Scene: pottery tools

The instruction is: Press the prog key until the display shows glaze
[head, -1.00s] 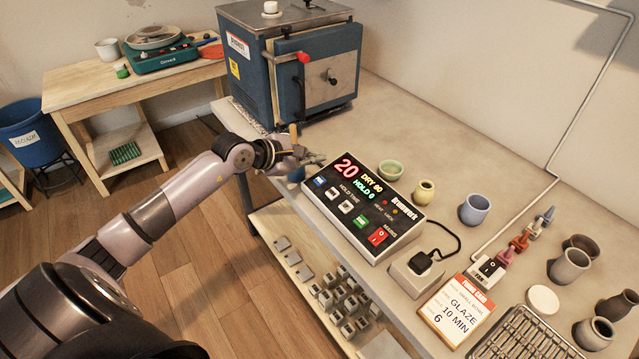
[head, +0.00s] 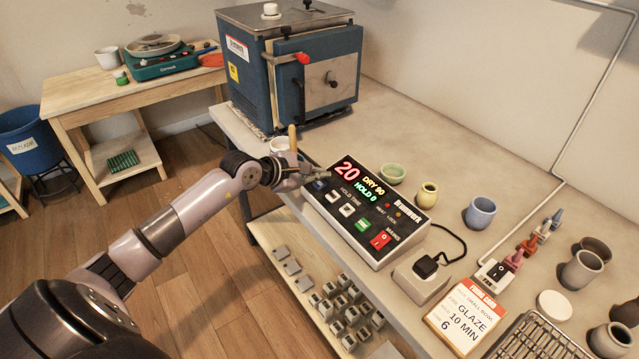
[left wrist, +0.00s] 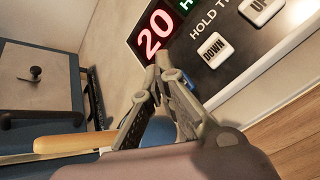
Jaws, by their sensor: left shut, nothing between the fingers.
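The kiln controller (head: 352,248) sits on the worktable, its sloped panel facing the front left. Its display (head: 362,179) reads 20, DRY 90 and HOLD 0. Below it is a row of keys: a blue key (head: 319,184) at the left end, two white keys, a green key and a red switch. My left gripper (head: 326,175) is shut and empty, its tips over the display's left end beside the blue key. In the left wrist view the fingers (left wrist: 164,66) partly cover the blue key (left wrist: 190,82); contact cannot be told. My right gripper is out of view.
A firing card (head: 465,316) reads GLAZE, 10 MIN, 6. A blue kiln (head: 250,80) stands behind my left arm. A green bowl (head: 392,173) and small pots are behind the controller. A plug box (head: 420,280) is to its right.

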